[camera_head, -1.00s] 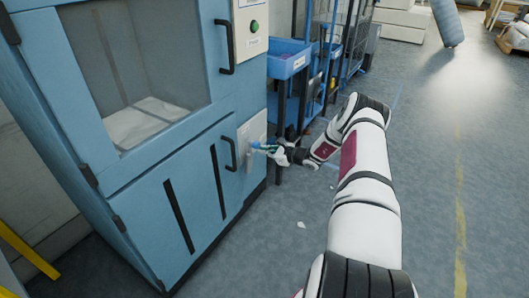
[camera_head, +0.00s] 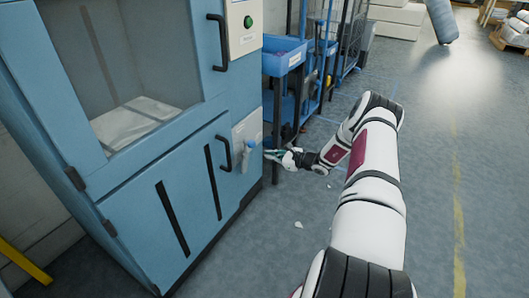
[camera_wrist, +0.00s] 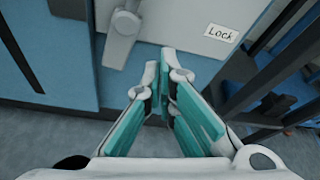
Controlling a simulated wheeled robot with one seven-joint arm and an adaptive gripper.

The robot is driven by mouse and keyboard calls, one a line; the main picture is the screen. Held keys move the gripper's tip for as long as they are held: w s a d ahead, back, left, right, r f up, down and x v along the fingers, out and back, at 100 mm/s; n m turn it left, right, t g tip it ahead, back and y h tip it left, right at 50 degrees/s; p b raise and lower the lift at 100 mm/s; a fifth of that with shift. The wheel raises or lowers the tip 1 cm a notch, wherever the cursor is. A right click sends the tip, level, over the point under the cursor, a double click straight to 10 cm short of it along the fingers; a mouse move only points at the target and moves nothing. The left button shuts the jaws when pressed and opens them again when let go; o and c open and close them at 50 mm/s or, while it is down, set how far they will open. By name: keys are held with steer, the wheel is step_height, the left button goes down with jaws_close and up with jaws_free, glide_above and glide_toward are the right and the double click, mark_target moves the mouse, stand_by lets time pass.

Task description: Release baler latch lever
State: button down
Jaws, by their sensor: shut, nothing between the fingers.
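The latch lever (camera_head: 248,153) sits on a pale plate (camera_head: 239,133) at the right edge of the blue baler's lower door and hangs down, slightly tilted. In the wrist view the lever (camera_wrist: 120,38) is grey, up and left of my fingertips. My gripper (camera_head: 268,155) is just right of the lever, apart from it. In the wrist view my gripper (camera_wrist: 158,72) has its teal-padded fingers together at the tips with nothing between them. A "Lock" label (camera_wrist: 222,33) is on the plate, right of the lever.
The baler's black door handle (camera_head: 224,153) is left of the lever. A blue tray cart (camera_head: 283,62) with dark posts stands close behind my gripper. Small white scraps (camera_head: 298,225) lie on the floor. The grey floor to the right is open.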

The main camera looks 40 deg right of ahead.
steer(key=shift+a+p+v, duration=0.15)
steer(key=shift+p+v, duration=0.25)
steer(key=shift+v, duration=0.95)
steer(key=shift+a+p+v, duration=0.15)
steer(key=shift+p+v, duration=0.25)
steer(key=shift+v, duration=0.95)
steer(key=shift+s+f, duration=0.1)
steer(key=shift+f, duration=0.1)
